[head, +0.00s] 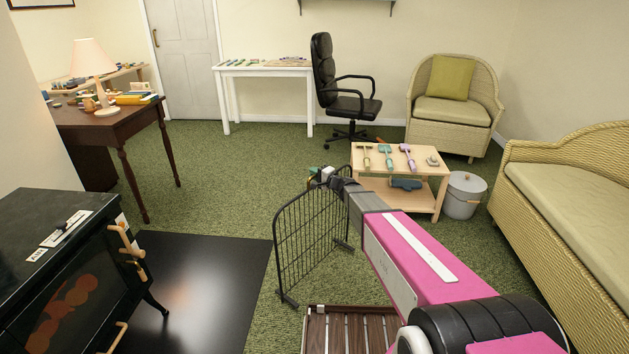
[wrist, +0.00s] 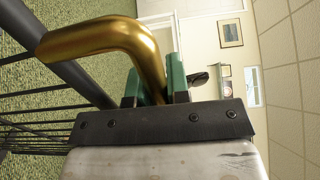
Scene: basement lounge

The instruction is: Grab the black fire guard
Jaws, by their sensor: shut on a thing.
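The black fire guard (head: 312,235), a wire-barred screen with feet, stands upright on the green carpet beside the dark hearth plate in the head view. My gripper (head: 322,175) is at its top edge, partly hidden behind my pink arm. In the wrist view the green fingers of my gripper (wrist: 157,88) are shut on a brass handle (wrist: 110,38) of the guard. The guard's black frame and bars (wrist: 40,130) show at the left of that view. The guard's right side is partly covered by my arm.
A black stove (head: 65,265) stands at the left by the dark hearth plate (head: 205,290). A slatted wooden piece (head: 345,335) lies at the bottom. A low table (head: 425,195), a bin (head: 464,196) and a wicker sofa (head: 570,210) are right. Carpet beyond the guard is clear.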

